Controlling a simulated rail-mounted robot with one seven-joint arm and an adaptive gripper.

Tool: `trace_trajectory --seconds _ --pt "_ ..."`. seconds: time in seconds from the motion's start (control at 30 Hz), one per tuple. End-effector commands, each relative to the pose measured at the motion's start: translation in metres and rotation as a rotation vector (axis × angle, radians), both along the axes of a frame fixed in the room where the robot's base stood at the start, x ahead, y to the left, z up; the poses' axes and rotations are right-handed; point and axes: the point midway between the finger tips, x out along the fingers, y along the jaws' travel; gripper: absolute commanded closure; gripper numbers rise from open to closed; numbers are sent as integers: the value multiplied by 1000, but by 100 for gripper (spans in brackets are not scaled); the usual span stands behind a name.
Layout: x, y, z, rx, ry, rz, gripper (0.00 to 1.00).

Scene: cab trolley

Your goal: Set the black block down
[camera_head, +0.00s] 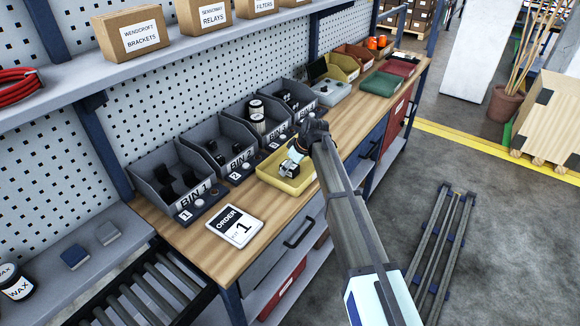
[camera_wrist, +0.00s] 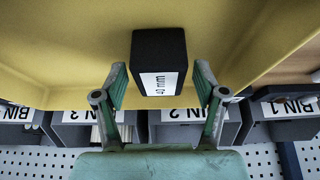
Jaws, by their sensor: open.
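The black block (camera_wrist: 158,46) has a white label reading "40 mm". It is in the yellow tray (camera_wrist: 60,35), between my fingers. My gripper (camera_wrist: 161,82) is open, with a finger on either side of the block and narrow gaps showing. In the head view my gripper (camera_head: 295,152) is over the yellow tray (camera_head: 272,184) on the bench, and the block (camera_head: 289,169) shows just below it. I cannot tell exactly how the block's underside meets the tray floor.
Grey bins (camera_head: 160,165) with numbered labels stand in a row behind the tray. An order card (camera_head: 235,226) lies to its left on the wooden bench (camera_head: 190,240). Green (camera_head: 380,83) and red containers are farther along. A shelf with cardboard boxes (camera_head: 133,35) hangs above.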

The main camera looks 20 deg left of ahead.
Motion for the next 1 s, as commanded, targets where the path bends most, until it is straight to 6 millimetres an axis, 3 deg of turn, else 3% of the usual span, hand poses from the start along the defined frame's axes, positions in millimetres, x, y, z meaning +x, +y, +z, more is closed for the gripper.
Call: trace_trajectory --seconds 0.23,0.7,1.0 --pt "-3 -10 21 1 -2 -1 29" --pt "-12 -44 96 1 -1 0 29" --pt "-14 -50 110 0 1 0 29"
